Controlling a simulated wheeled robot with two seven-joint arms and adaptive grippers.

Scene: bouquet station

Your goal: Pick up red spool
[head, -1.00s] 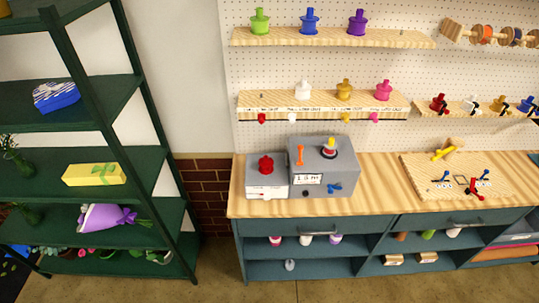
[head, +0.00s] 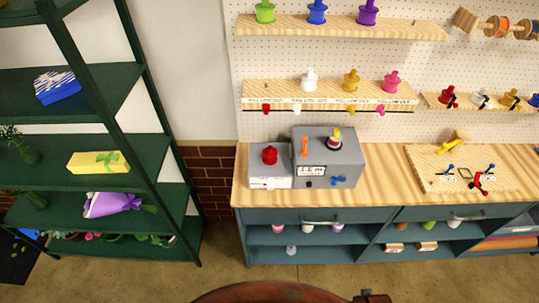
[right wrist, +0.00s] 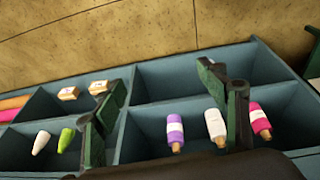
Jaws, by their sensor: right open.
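My right gripper cannot be made out in the head view. My left gripper is not in view.
Other spools stand on the pegboard shelves (head: 330,92). A wooden board (head: 440,181) with tools lies on the bench's right. A dark green rack (head: 150,140) stands at left. The cubbies hold small bottles (right wrist: 216,127). A rounded brown shape (head: 280,292) shows at the bottom edge.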

